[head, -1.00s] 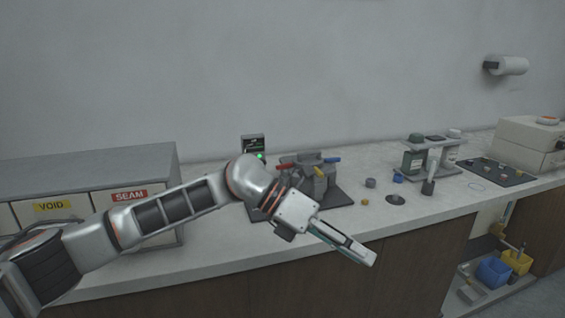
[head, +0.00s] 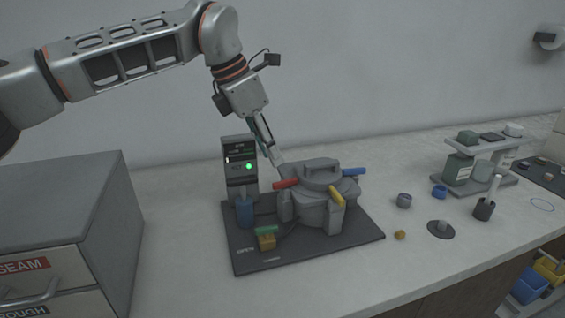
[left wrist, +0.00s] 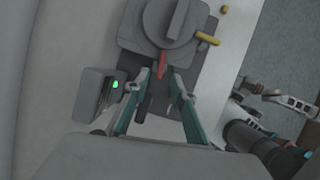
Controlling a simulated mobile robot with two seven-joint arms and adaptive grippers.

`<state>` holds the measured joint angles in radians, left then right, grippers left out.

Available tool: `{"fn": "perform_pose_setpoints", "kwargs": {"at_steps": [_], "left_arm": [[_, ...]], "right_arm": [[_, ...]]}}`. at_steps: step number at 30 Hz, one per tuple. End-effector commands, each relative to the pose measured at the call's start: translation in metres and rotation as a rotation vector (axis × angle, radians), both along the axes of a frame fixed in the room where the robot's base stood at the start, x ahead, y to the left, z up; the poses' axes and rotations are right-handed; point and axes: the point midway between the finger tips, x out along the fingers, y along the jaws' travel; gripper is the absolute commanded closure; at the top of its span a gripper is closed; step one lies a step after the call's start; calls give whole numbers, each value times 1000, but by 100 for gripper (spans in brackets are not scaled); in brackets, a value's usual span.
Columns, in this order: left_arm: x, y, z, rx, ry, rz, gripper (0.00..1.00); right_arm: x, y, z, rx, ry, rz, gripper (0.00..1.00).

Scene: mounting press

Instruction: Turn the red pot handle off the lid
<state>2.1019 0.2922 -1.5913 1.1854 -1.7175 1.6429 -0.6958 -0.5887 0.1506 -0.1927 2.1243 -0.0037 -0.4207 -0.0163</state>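The grey press pot (head: 318,210) stands on a dark base plate (head: 360,236) on the counter. Its round lid (head: 310,172) is on, with a bar across the top. The red handle (head: 286,183) sticks out at the pot's left; a yellow handle (head: 337,194) and a blue handle (head: 354,171) sit at other sides. My left gripper (head: 274,160) points down just above and behind the red handle. In the left wrist view its fingers (left wrist: 157,84) are open, and the red handle (left wrist: 162,66) lies just beyond and between the tips, apparently ungripped.
A control box (head: 238,165) with a green light stands close left of the gripper. A blue-topped post (head: 244,211) and a green lever (head: 266,230) are on the plate. Small cups and a rack (head: 470,172) lie right. A drawer cabinet (head: 75,220) stands left.

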Motion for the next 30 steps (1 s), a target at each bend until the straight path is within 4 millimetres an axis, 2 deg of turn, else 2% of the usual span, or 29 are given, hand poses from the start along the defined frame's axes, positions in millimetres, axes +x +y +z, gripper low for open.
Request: {"fn": "perform_pose_setpoints", "kwargs": {"at_steps": [5, 11, 18, 22, 29, 30], "left_arm": [[1, -2, -6, 1, 0, 0, 75], [5, -11, -31, 1, 3, -1, 75], [11, -23, -65, 0, 3, 0, 75], [13, -26, -71, -1, 2, 1, 75], [13, -27, -71, -1, -3, 1, 75], [13, -27, -71, -1, -3, 1, 80]], "right_arm": [[-7, 1, -8, 0, 18, 2, 60], [-14, 3, -16, 2, 35, 5, 60], [-8, 6, -10, 10, 18, 8, 60], [-1, 8, -3, 13, -1, 10, 60], [0, 7, -3, 10, -3, 13, 60], [0, 7, -3, 9, -2, 12, 60]]}}
